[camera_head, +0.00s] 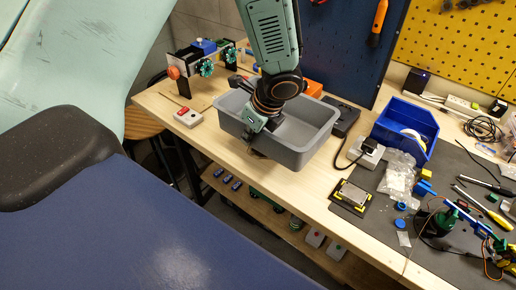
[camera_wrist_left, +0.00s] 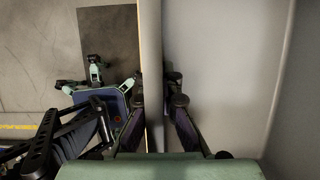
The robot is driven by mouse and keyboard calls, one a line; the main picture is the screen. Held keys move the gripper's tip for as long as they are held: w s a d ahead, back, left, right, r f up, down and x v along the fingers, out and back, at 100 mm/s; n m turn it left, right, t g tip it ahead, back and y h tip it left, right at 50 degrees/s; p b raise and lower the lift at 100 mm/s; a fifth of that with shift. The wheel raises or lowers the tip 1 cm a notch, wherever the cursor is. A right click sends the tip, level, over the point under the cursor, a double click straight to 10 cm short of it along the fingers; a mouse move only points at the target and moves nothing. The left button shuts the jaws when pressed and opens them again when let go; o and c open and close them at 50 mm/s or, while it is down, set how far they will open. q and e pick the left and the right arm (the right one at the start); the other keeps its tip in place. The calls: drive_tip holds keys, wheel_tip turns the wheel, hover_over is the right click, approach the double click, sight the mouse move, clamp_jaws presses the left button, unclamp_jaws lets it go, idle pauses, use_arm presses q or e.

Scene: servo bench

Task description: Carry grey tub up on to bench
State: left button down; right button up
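The grey tub (camera_head: 311,151) is an open, empty-looking rectangular bin, upright over the front part of the wooden bench (camera_head: 323,196). I cannot tell whether its base rests on the bench top or hangs slightly above it. My left gripper (camera_head: 261,130) comes down from above at the tub's front-left wall. In the left wrist view the gripper (camera_wrist_left: 157,84) has one finger on each side of the tub's wall (camera_wrist_left: 152,40), with the tips close against it; it appears shut on the wall. The tub's pale inside (camera_wrist_left: 230,70) fills the right of that view. My right gripper is not in view.
A blue bin (camera_head: 405,128), a plastic bag (camera_head: 398,172) and tools crowd the bench's right side. A dark device (camera_head: 342,115) stands right behind the tub. A red-button box (camera_head: 188,117) and green-wheeled fixtures (camera_head: 205,68) are at left. A lower shelf (camera_head: 270,215) holds small parts.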

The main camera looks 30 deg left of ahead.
sight(253, 148)
use_arm(q)
drive_tip(key=f, duration=0.1)
drive_tip(key=s+f, duration=0.1)
drive_tip(key=shift+a+f, duration=0.3)
drive_tip(key=f, duration=0.2)
drive_tip(key=w+f, duration=0.1)
drive_tip(key=shift+d+f+b, duration=0.3)
drive_tip(key=shift+d+b, duration=0.05)
drive_tip(key=shift+b, duration=0.05)
drive_tip(key=shift+s+f, duration=0.1)
drive_tip(key=shift+f, duration=0.25)
drive_tip(key=shift+s+a, duration=0.2)
drive_tip(key=shift+a, duration=0.1)
drive_tip(key=c, duration=2.1)
unclamp_jaws()
drive_tip(key=shift+d+f, duration=0.15)
drive_tip(key=shift+f, duration=0.1)
drive_tip(key=shift+o, duration=1)
drive_tip(key=shift+w+d, duration=0.1)
drive_tip(key=shift+w, duration=0.05)
drive_tip(key=shift+o, duration=1.9)
drive_tip(key=shift+a+r, duration=0.1)
drive_tip(key=shift+a, duration=0.1)
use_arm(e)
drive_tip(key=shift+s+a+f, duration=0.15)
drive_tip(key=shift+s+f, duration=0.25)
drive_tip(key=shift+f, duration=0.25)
